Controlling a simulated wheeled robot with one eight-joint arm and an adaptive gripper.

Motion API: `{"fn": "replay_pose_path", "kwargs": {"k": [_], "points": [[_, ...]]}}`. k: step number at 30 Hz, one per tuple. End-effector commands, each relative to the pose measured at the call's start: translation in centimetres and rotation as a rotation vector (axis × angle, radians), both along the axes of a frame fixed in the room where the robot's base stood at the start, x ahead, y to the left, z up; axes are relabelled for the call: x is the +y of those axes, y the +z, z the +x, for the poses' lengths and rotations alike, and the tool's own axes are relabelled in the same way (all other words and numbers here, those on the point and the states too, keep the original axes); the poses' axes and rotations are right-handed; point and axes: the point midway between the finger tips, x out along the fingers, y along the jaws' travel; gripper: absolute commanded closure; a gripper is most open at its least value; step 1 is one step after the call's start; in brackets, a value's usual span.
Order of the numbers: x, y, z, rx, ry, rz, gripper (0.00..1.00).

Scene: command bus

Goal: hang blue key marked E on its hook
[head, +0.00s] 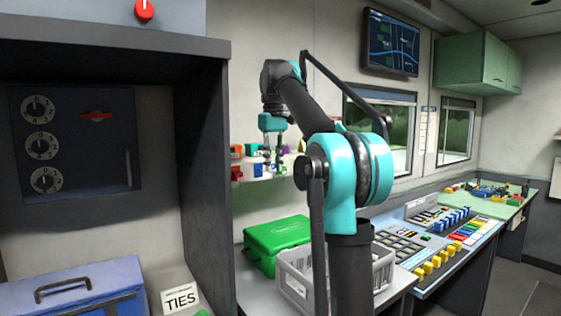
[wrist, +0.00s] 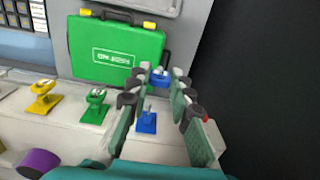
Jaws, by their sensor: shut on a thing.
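My gripper (wrist: 160,88) is shut on a small blue thing, which looks like the blue key (wrist: 160,79), held between the fingertips. A pale metallic part shows at its top; I cannot read a letter on it. A blue stand with a thin upright metal hook (wrist: 146,122) shows between the fingers in the wrist view, on the pale shelf and apart from the held key. In the head view my gripper (head: 272,158) points down over the small coloured items at the wall shelf; the held key is too small to tell there.
A green stand (wrist: 95,106) and a yellow stand (wrist: 43,96) stand left of the blue one. A purple round thing (wrist: 38,162) lies at lower left. A green case (head: 279,242) and a grey crate (head: 295,274) stand below the shelf. A dark cabinet side (head: 215,180) is at left.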

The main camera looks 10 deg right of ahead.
Motion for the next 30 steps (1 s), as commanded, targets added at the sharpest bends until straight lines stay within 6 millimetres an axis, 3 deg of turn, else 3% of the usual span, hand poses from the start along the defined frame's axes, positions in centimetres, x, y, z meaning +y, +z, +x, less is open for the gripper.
{"fn": "replay_pose_path", "kwargs": {"k": [15, 30], "points": [[1.1, -2.7, 2.5, 0.0, 0.002, 0.0, 1.0], [1.8, -2.6, 4.3, 0.0, 0.001, 0.0, 1.0]]}}
